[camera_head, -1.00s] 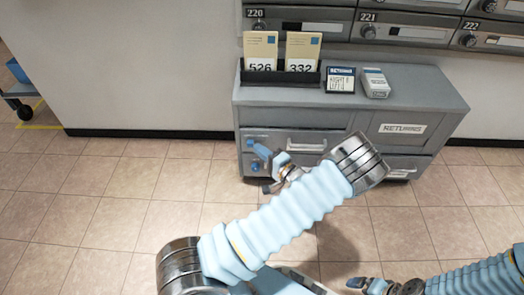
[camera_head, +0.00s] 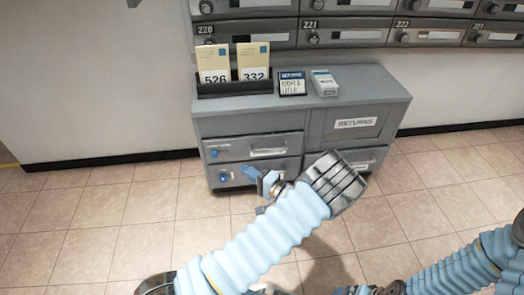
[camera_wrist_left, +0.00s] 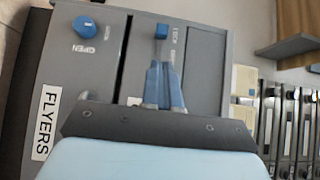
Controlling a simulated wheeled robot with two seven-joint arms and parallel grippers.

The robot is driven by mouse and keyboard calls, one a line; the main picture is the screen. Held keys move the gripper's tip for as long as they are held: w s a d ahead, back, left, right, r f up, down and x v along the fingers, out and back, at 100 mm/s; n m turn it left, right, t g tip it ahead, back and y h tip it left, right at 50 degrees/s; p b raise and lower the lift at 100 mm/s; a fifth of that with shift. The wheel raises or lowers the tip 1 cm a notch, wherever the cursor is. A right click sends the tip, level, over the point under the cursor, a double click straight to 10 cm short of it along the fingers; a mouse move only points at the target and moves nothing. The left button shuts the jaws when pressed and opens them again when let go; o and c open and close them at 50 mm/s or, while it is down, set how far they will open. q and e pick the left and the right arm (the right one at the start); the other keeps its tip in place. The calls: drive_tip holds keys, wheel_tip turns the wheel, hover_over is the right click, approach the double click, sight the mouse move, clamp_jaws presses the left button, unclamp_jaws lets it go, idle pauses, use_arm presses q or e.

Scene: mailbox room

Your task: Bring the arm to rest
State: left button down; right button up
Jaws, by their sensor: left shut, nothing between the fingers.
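My left arm reaches up from the bottom of the head view. Its gripper (camera_head: 254,176) is in front of the lower left drawer of the grey cabinet (camera_head: 300,104). In the left wrist view its blue fingers (camera_wrist_left: 164,86) are together and empty, over a grey drawer front. I cannot tell whether they touch it. My right gripper (camera_head: 350,290) is at the bottom edge of the head view, partly cut off; its jaws are unclear.
Numbered cards (camera_head: 214,66), a dark sign (camera_head: 291,83) and a small grey box (camera_head: 324,83) stand on top. Mailboxes (camera_head: 340,33) hang above. The tiled floor (camera_head: 100,225) at left is clear.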

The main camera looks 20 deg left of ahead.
use_arm(q)
drive_tip(key=s+f+g+h, duration=0.7)
drive_tip(key=s+f, duration=0.7)
drive_tip(key=s+d+f+h, duration=0.1)
drive_tip(key=s+d+h, duration=0.2)
drive_tip(key=d, duration=0.1)
drive_tip(key=s+d+f+n+h, duration=0.1)
drive_tip(key=s+d+f+h, duration=0.1)
drive_tip(key=s+d+h, duration=0.1)
drive_tip(key=s+d+f+n+g+h, duration=0.1)
drive_tip(key=s+d+f+h, duration=0.1)
drive_tip(key=s+d+h, duration=0.2)
drive_tip(key=shift+d+f+h, duration=0.15)
drive_tip(key=shift+d+h, duration=0.45)
drive_tip(key=shift+d, duration=0.55)
drive_tip(key=w+d+r+n+t+h, duration=0.3)
drive_tip(key=w+d+r+t+h, duration=0.1)
drive_tip(key=t, duration=0.1)
wheel_tip(320, 180, up, 15)
drive_tip(key=d+p, duration=0.1)
drive_tip(key=p, duration=1.4)
drive_tip(key=shift+s+m+p, duration=0.3)
drive_tip(key=shift+s, duration=0.05)
drive_tip(key=shift+f, duration=0.1)
